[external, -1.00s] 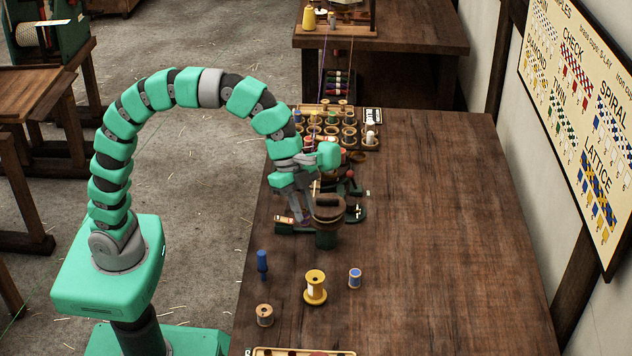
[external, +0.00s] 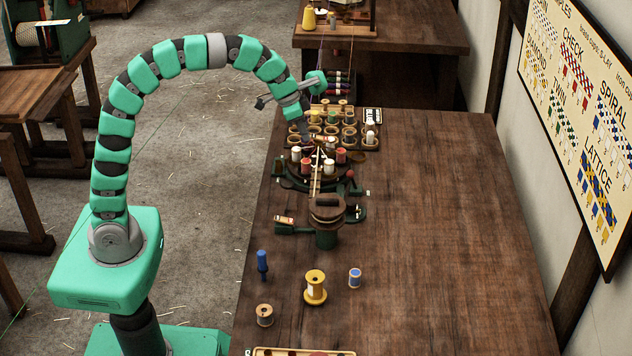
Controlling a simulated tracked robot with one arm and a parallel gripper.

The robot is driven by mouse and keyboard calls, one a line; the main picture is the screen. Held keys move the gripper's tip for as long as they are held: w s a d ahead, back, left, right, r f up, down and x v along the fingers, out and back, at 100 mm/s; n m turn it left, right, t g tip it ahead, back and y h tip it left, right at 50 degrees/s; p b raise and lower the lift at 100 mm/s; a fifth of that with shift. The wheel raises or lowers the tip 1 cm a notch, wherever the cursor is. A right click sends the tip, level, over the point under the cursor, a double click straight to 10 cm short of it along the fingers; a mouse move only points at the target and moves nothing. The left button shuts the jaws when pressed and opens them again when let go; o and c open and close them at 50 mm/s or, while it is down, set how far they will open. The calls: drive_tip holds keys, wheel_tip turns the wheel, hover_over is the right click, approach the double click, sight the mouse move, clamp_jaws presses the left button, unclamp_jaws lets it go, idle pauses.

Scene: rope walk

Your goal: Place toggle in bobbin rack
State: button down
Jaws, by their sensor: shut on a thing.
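My gripper (external: 307,140) is at the front left edge of the bobbin rack (external: 376,147), pointing down. It is shut on a small dark purple thing, taken to be the toggle (external: 308,149), which barely shows at the fingertips. The rack is a wooden tray with rows of round cups, some holding spools, on the far part of the bench. I cannot tell whether the toggle touches the rack.
A round braiding stand with red and white bobbins (external: 305,166) is just in front of the rack. A wooden-topped green post (external: 327,212) stands nearer. A blue peg (external: 262,263), a yellow spool (external: 315,287) and smaller spools stand in front. The bench's right side (external: 440,230) is clear.

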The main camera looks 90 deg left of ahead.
drive_tip(key=s+a+n+g+y+p, duration=0.1)
drive_tip(key=s+a+n, duration=0.4)
drive_tip(key=a, duration=0.4)
drive_tip(key=s+a+n+y+p, duration=0.1)
drive_tip(key=s+a+n, duration=0.1)
drive_tip(key=s+a, duration=0.6)
drive_tip(key=x, duration=0.5)
drive_tip(key=s+d+x, duration=0.1)
drive_tip(key=x, duration=0.3)
drive_tip(key=s+f+x, duration=0.1)
drive_tip(key=x, duration=0.4)
drive_tip(key=shift+d+f, duration=0.3)
drive_tip(key=shift+f, duration=0.05)
drive_tip(key=w+a, duration=0.3)
drive_tip(key=w+a+f, duration=0.1)
drive_tip(key=w+a, duration=0.6)
drive_tip(key=w, duration=0.1)
drive_tip(key=shift+w+a+f+b, duration=0.15)
drive_tip(key=shift+a+f+b, duration=0.05)
drive_tip(key=shift+a+b, duration=0.15)
drive_tip(key=shift+w+a+f, duration=0.1)
drive_tip(key=shift+w+f, duration=0.05)
drive_tip(key=shift+f, duration=1.65)
drive_tip(key=c, duration=1.3)
unclamp_jaws()
drive_tip(key=shift+f, duration=0.1)
